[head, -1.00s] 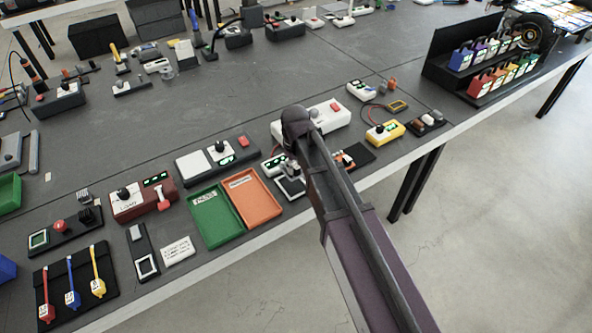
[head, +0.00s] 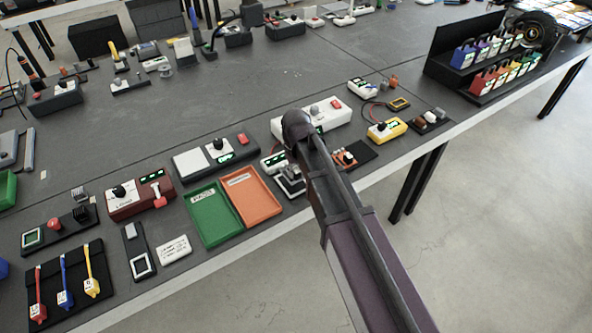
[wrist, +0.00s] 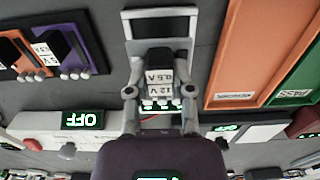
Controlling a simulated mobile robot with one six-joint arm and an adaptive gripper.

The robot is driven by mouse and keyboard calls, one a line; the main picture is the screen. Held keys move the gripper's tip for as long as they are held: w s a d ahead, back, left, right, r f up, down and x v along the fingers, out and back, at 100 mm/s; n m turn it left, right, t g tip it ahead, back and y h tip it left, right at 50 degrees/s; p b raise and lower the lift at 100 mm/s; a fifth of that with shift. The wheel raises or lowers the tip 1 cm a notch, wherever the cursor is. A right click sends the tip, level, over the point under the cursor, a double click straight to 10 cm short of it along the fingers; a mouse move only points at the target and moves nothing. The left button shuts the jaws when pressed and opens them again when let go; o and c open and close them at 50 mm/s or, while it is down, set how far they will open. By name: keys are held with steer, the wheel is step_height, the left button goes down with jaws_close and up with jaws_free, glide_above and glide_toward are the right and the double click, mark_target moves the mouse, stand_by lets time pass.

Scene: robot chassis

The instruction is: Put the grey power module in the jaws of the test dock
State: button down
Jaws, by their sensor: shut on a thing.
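My gripper (wrist: 160,97) is shut on the grey power module (wrist: 159,58), with one finger on each side. Just beyond the module in the wrist view is a light grey frame with a dark window (wrist: 161,11), which looks like part of the test dock. A green display (wrist: 160,104) glows partly hidden behind my gripper. In the head view the dock area (head: 274,160) lies right of the orange tray, and my arm hides much of it. I cannot tell whether the module touches the jaws.
The orange tray (head: 250,198) and green tray (head: 211,226) lie to the left. A white supply box (wrist: 60,127) showing OFF stands close by. A black board with orange and purple modules (wrist: 83,45) is on the other side. The table's front edge is close.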

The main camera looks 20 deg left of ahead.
mark_target(295, 179)
steer(key=shift+f+b, duration=1.05)
steer(key=shift+f, duration=0.3)
steer(key=shift+f+b, duration=0.9)
steer(key=shift+b, duration=0.05)
stand_by(1.1)
steer(key=shift+c, duration=2.1)
jaws_free()
steer(key=shift+r, duration=0.2)
